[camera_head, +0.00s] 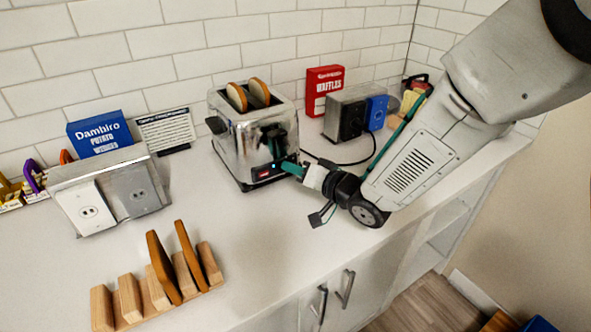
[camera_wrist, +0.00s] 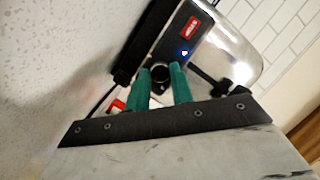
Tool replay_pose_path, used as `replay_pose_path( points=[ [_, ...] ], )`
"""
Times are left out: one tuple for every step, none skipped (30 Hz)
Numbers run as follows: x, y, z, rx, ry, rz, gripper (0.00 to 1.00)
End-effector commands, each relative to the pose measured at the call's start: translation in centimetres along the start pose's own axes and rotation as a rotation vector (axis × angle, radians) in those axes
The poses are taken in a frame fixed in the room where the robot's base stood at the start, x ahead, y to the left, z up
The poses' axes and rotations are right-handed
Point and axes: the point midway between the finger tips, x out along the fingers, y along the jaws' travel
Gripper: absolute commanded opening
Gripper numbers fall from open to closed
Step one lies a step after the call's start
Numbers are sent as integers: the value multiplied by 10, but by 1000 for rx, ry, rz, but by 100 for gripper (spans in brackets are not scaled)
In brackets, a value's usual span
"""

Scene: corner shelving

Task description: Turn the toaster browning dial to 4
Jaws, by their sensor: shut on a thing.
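The chrome toaster (camera_head: 230,151) stands on the counter against the tiled wall, with two bread slices (camera_head: 247,95) in its slots. Its front shows a red label and a lit blue dot. It also shows in the wrist view (camera_wrist: 236,62). My gripper (camera_head: 286,166) reaches the lower front of the toaster from the right. In the wrist view, its teal fingertips (camera_wrist: 159,71) are on either side of the round black browning dial (camera_wrist: 160,75), shut on it. The dial's numbers and pointer cannot be read. In the head view, the fingers hide the dial.
A wooden rack (camera_head: 131,298) with toast stands at the front left. An outlet box (camera_head: 85,208) and a blue Dambiro box (camera_head: 97,132) are left of the toaster. A red waffles box (camera_head: 324,87) and a second outlet box (camera_head: 345,113) with a cord are right.

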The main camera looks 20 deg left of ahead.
Motion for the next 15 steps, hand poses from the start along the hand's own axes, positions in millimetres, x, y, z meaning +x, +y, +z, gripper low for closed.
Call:
replay_pose_path(
  points=[
    [0, 2, 0, 35, 3, -9, 0],
    [0, 1, 0, 58, 5, -17, 0],
    [0, 1, 0, 86, 6, -26, 0],
    [0, 2, 0, 107, 7, -33, 0],
    [0, 2, 0, 126, 9, -40, 0],
    [0, 2, 0, 151, 11, -47, 0],
    [0, 2, 0, 170, 12, -52, 0],
    [0, 2, 0, 185, 13, -57, 0],
    [0, 2, 0, 206, 15, -64, 0],
    [0, 2, 0, 219, 16, -68, 0],
    [0, 2, 0, 233, 16, -72, 0],
    [0, 2, 0, 247, 18, -77, 0],
    [0, 2, 0, 258, 19, -80, 0],
    [0, 2, 0, 268, 19, -84, 0],
    [0, 2, 0, 278, 20, -87, 0]
  ],
)
